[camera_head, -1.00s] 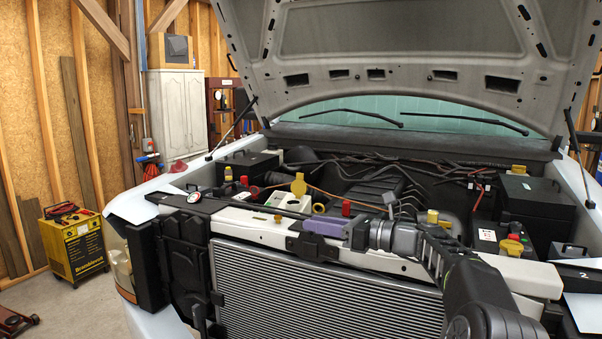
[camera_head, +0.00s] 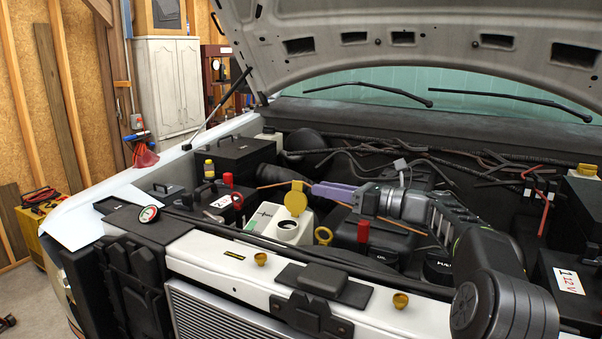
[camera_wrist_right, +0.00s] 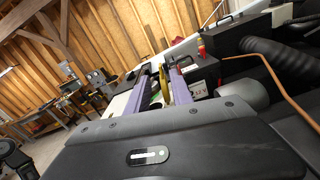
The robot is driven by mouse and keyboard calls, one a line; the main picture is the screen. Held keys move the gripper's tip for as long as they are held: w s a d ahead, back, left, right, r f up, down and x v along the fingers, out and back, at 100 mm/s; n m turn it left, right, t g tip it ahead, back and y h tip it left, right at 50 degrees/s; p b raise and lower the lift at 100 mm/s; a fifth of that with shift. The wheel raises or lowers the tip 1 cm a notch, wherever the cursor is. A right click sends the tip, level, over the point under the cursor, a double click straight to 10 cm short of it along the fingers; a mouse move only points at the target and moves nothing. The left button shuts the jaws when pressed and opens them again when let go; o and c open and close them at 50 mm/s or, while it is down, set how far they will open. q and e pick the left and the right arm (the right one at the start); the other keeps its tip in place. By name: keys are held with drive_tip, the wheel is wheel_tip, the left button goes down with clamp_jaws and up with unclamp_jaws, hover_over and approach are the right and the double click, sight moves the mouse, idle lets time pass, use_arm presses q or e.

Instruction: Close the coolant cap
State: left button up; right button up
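The coolant cap (camera_head: 296,199) is a yellow round cap standing tilted up and open beside the filler hole of the white coolant tank (camera_head: 278,225). My right gripper (camera_head: 328,193), with purple fingers, reaches in from the right, its tips just to the right of the cap. In the right wrist view its two fingers (camera_wrist_right: 160,92) stand apart, and a yellow piece shows close by the right-hand finger. I cannot tell whether a finger touches the cap. My left gripper is in neither view now.
A yellow ring handle (camera_head: 323,235) and a red cap (camera_head: 363,231) are just in front of my right gripper. The black box (camera_head: 242,155) is behind left. The white front crossbar (camera_head: 215,262) runs along the front; the raised hood (camera_head: 400,30) hangs above.

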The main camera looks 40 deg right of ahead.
sight(297, 183)
drive_tip(key=p+x, duration=0.2)
drive_tip(key=x, duration=0.6)
idle(0.4)
drive_tip(key=shift+c, duration=0.5)
clamp_jaws()
idle(0.9)
